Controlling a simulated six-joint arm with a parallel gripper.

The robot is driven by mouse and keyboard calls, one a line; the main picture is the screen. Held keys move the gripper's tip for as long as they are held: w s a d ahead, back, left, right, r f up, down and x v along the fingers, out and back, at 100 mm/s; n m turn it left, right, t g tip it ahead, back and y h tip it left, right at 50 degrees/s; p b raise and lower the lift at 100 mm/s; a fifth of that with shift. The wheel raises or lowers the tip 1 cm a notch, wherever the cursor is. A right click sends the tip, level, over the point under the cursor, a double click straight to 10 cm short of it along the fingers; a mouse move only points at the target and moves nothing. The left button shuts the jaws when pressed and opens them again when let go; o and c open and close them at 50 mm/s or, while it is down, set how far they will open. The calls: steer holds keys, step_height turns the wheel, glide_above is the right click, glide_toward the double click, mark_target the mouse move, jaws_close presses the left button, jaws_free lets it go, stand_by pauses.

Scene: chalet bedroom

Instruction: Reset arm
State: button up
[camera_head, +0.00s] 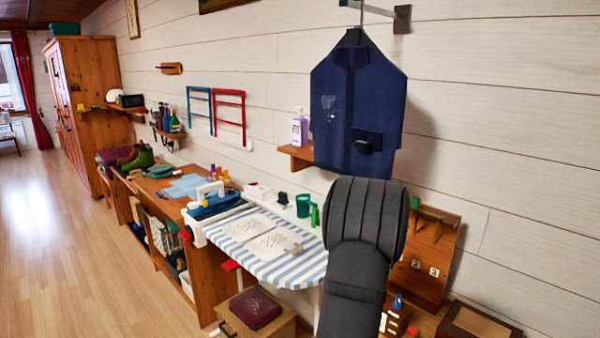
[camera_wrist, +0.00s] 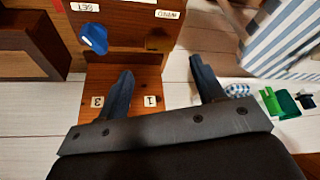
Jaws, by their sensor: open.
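My gripper (camera_wrist: 162,84) shows in the wrist view with its two dark fingers wide apart and nothing between them. Past the fingers is a wooden board (camera_wrist: 127,79) with small number tags 3 and 1. A blue object (camera_wrist: 94,38) is on the wooden piece near the left finger, beside upside-down labels. In the head view my dark padded arm rises in front of the striped ironing board, and the gripper's fingers cannot be seen there. The wooden board (camera_head: 421,272) with tags also shows to the right of my arm.
The striped ironing board (camera_head: 290,272) carries two white sheets and stands left of my arm. A blue vest (camera_head: 335,110) hangs above the arm from a wall bracket. The floor (camera_head: 90,260) at left is clear.

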steer(key=s+r+m, duration=0.1)
steer(key=s+r, duration=0.2)
steer(key=r, duration=0.5)
steer(key=shift+a, duration=0.4)
stand_by(1.0)
